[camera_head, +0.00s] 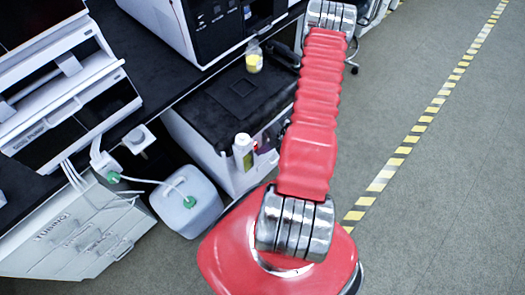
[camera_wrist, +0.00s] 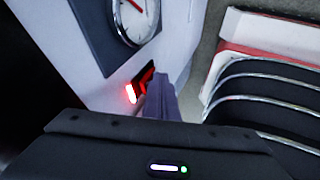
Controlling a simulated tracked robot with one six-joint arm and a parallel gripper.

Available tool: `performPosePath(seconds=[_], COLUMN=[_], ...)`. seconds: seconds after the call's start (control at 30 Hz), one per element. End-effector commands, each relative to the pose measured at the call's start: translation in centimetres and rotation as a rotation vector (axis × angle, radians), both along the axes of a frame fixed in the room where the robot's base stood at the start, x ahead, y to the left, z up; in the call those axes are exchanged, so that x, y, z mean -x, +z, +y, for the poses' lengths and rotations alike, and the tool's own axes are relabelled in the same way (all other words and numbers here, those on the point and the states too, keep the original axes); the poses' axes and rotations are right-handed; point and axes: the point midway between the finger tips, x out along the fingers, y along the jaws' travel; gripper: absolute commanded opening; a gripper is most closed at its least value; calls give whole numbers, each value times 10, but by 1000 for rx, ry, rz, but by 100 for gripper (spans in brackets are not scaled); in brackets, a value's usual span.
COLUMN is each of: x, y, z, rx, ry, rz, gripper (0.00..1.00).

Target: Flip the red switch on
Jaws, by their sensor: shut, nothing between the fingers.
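The red switch (camera_wrist: 131,94) shows in the wrist view on a pale panel, below and right of a round dial. Its left end glows bright red, and a darker red part on black lies to the right. My gripper (camera_wrist: 158,92) is shut and empty, its fingers reaching toward the panel right in front of the switch. The fingers cover part of the switch's lower right side. I cannot tell whether they touch it. In the head view my red arm extends away, and neither the gripper nor the switch can be made out.
A round dial (camera_wrist: 135,18) is mounted on the panel. In the head view, a small dark-topped cabinet (camera_head: 222,112) carries a bottle with yellow contents (camera_head: 254,58). A white jug with tubing (camera_head: 188,208) stands at left. Open floor (camera_head: 455,190) with a yellow-white stripe lies at right.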

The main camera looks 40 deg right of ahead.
Motion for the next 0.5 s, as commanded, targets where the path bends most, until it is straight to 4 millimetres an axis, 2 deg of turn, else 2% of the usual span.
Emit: performPosePath(seconds=[0.5], x=[0], y=[15], z=[0], rx=[0], ry=[0], rz=[-1], gripper=[0])
